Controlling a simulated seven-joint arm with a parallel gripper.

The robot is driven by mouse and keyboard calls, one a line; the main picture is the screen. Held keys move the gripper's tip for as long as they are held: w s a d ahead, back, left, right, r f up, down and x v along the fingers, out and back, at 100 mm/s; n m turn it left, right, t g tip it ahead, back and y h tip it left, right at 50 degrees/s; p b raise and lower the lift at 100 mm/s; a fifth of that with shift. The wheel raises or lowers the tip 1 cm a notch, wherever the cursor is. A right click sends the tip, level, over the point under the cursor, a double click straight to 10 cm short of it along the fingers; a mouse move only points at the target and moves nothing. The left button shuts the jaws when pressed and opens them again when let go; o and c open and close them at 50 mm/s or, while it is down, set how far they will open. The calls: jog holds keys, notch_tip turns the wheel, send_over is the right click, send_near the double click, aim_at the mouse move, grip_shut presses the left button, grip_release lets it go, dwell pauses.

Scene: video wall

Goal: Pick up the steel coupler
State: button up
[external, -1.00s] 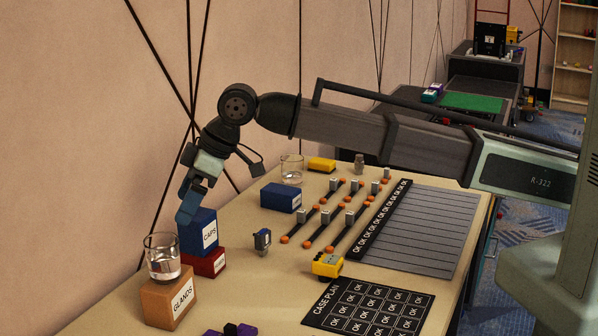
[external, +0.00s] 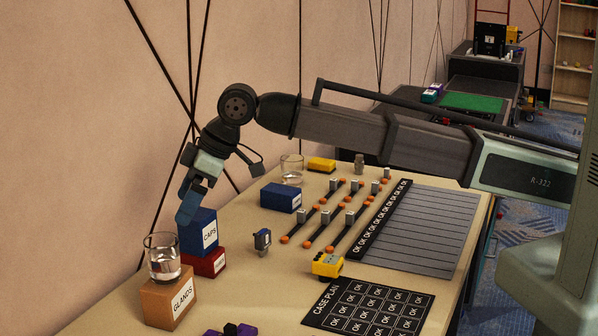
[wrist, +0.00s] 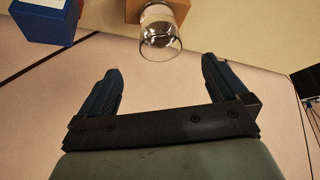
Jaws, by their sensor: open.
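A small grey metallic piece (external: 359,163), which looks like the steel coupler, stands upright at the back of the table, right of a yellow block. It is small, so I cannot be sure of it. A grey and dark blue connector-like piece (external: 262,240) stands nearer the table's middle. My gripper (external: 185,216) is at the left, far from the metallic piece, pointing down beside the blue CAPS box (external: 203,232). In the wrist view my gripper (wrist: 161,68) has its fingers wide apart with nothing held. The metallic piece does not show there.
The CAPS box rests on a red box (external: 207,263). A glass of water (external: 163,258) stands on the orange GLANDS box (external: 168,304), close to my gripper. Another glass (external: 291,169), a blue box (external: 281,197) and several black bars with orange ends crowd the table's middle.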

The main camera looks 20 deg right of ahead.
jog(key=c, duration=0.7)
